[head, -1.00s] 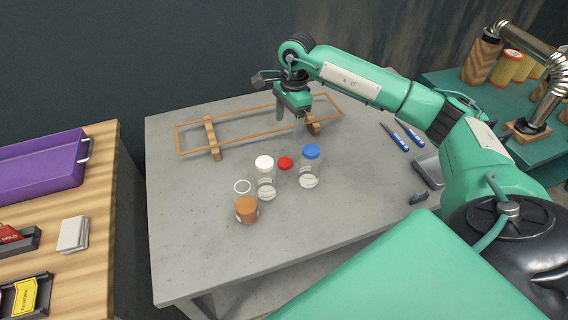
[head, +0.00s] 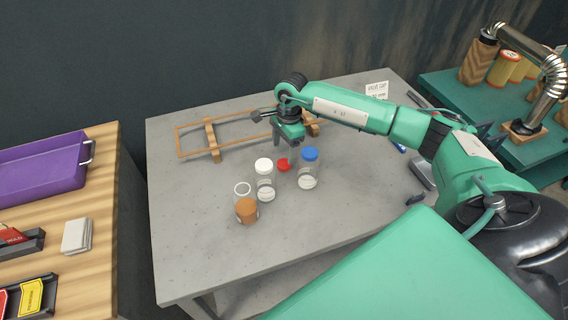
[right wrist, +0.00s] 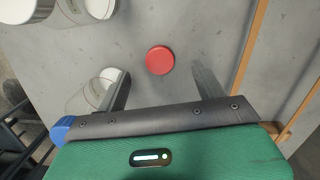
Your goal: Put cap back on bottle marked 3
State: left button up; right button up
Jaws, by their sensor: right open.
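A red cap (head: 284,165) lies flat on the grey table among the bottles. It also shows in the right wrist view (right wrist: 160,60), ahead of and between the fingers. An uncapped clear bottle (head: 244,204) with orange-brown contents stands at the front left. A white-capped bottle (head: 265,181) and a blue-capped bottle (head: 308,170) stand on either side of the red cap. The number marks are too small to read. My right gripper (head: 283,154) is open and empty, fingers down, just above and behind the red cap. My left gripper is out of view.
A wooden rack frame (head: 213,140) lies along the table's back. Blue-handled tools are partly hidden behind my right arm. A wooden bench with a purple tray (head: 42,165) stands at left. The table's front left is clear.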

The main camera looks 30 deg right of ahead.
aim_at(284, 163)
jog(key=shift+f+p, duration=0.2)
jog(key=shift+p, duration=0.1)
notch_tip(284, 163, down, 4)
jog(key=shift+s+f+p, duration=0.15)
jog(key=shift+f+p, duration=0.05)
jog(key=shift+p, duration=0.8)
jog(key=shift+f, duration=0.25)
jog(key=shift+c, duration=0.4)
jog(key=c, duration=1)
jog(key=shift+r, duration=0.1)
jog(key=shift+c, duration=0.2)
